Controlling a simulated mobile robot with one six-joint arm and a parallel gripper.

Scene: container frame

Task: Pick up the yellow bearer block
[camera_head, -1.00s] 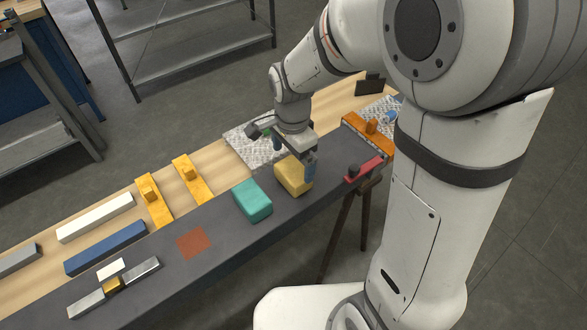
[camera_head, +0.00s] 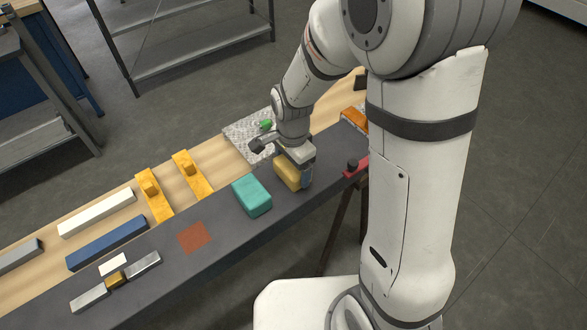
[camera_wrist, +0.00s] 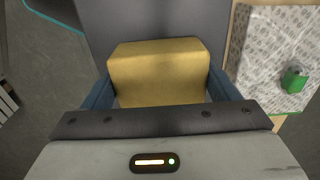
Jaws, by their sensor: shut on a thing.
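The yellow bearer block (camera_head: 287,173) is on the dark grey strip of the bench, right of the teal block. My gripper (camera_head: 292,176) is over it, with its palm close above the block. In the wrist view the yellow block (camera_wrist: 158,70) fills the space between the two blue fingers of my gripper (camera_wrist: 160,90), one on each side. The gripper is shut on the block. The block's underside is hidden, so I cannot tell whether it touches the bench.
A teal block (camera_head: 252,196) stands close to the left of the yellow one. A red clamp-like piece (camera_head: 356,167) lies to the right. A patterned mat (camera_head: 243,136) with a green item (camera_head: 266,125) is behind. A rust-coloured square (camera_head: 194,238) marks bare bench further left.

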